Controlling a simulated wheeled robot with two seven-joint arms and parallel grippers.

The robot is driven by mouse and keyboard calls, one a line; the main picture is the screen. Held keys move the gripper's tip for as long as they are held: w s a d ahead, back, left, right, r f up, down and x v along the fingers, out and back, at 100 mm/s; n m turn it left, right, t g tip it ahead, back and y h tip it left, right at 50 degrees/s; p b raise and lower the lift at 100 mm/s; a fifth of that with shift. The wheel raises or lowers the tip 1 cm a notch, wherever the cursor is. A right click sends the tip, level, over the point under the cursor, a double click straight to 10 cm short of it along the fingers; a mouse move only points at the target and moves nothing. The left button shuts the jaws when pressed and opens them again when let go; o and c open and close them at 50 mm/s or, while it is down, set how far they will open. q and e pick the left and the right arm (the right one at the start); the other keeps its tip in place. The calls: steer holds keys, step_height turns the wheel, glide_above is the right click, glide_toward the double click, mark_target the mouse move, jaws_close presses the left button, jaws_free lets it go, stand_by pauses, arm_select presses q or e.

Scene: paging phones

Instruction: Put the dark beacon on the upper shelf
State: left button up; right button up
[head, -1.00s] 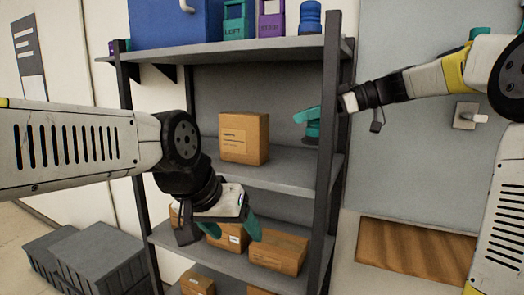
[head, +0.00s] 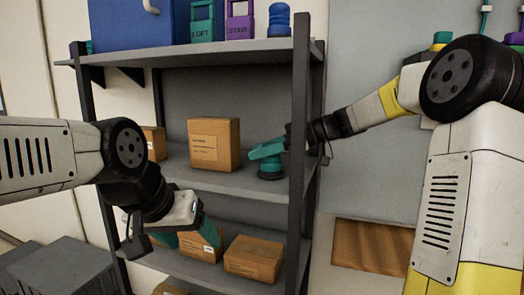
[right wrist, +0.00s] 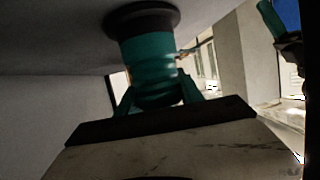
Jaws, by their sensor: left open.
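A teal beacon (head: 270,166) with a black base stands upright at the right end of the middle shelf (head: 235,183), right of a cardboard box. In the right wrist view the beacon (right wrist: 150,60) fills the centre, its black base at or very close to the shelf surface. My right gripper (head: 268,150) comes in past the right post, its teal fingers on both sides of the beacon's body, shut on it. My left gripper (head: 182,238) is open and empty in front of the shelves, lower left of the beacon.
A cardboard box (head: 214,145) stands left of the beacon. The top shelf (head: 190,51) holds a blue bin (head: 125,25), a teal and a purple holder, and a blue beacon (head: 279,20). The right post (head: 299,110) is close to my right arm. Boxes fill the lower shelf.

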steer(key=o, duration=0.4)
steer(key=v, duration=1.2)
steer(key=shift+s+r, duration=0.1)
steer(key=shift+r, duration=0.05)
